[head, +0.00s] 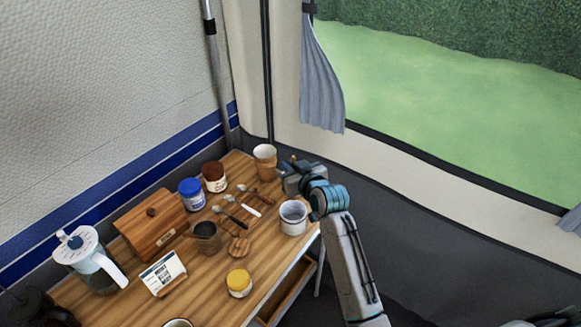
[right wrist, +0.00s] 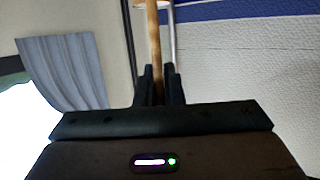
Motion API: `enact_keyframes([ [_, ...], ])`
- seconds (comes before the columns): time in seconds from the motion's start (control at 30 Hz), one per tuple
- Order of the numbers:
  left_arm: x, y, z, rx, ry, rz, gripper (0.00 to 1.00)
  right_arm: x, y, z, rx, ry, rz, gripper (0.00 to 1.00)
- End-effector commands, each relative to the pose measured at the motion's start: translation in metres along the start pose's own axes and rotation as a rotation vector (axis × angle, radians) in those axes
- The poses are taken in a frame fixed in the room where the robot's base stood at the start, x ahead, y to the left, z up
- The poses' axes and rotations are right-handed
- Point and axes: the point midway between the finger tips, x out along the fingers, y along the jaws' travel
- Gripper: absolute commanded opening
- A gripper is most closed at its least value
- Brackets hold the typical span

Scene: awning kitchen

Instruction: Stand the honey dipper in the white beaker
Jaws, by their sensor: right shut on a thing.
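My right gripper (head: 285,169) is over the back right part of the table, in the head view. The right wrist view shows its two dark fingers (right wrist: 160,85) shut on a thin wooden stick, the honey dipper (right wrist: 154,35). The stick runs up out of the top of that view, and its ends are hidden. My left gripper is not in view.
A wooden box (head: 151,222) and a white jug (head: 92,262) are farther left.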

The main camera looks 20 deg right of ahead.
Motion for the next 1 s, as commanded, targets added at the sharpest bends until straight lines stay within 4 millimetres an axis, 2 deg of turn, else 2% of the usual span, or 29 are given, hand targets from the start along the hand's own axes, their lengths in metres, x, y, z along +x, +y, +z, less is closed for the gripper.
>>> enact_keyframes([
  [0.03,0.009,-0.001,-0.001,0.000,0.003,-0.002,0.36,0.002,0.000,0.008,0.000,0.000,0.000,0.00],
  [0.4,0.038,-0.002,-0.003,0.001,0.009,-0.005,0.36,0.010,0.000,0.036,0.000,0.000,0.000,0.00],
  [1.0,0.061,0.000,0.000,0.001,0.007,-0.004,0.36,0.021,0.000,0.081,0.001,0.000,0.000,0.00],
])
